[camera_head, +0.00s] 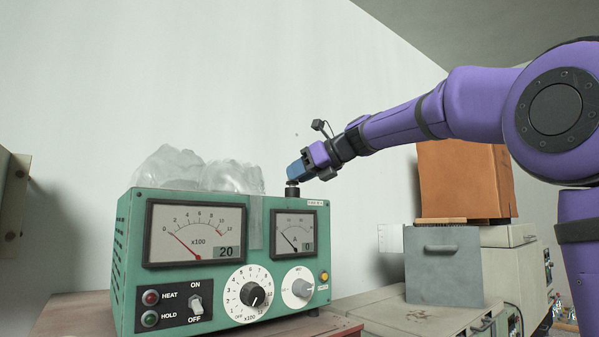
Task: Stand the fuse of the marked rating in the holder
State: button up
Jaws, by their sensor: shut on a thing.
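My gripper (294,181) is at the right end of the top of the green instrument (210,275), tilted down to the left. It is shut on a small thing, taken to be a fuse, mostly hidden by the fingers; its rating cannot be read. Directly below the fingertips is a short black round fitting (292,192), which looks like the holder. At this size I cannot tell whether the fuse is inside it or just above it. A small white label (315,203) sits at the top right of the instrument's face; its print is too small to read surely.
Crumpled clear plastic (232,176) lies on the instrument's top, left of my gripper. A grey metal box (444,265) and an orange-brown box (464,180) stand at the right. A beige cabinet (10,200) is at the left edge.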

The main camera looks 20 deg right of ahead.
jog(key=shift+f, duration=0.25)
dwell(0.4)
jog(key=o, duration=0.9)
jog(key=shift+o, duration=0.2)
jog(key=v, duration=1.1)
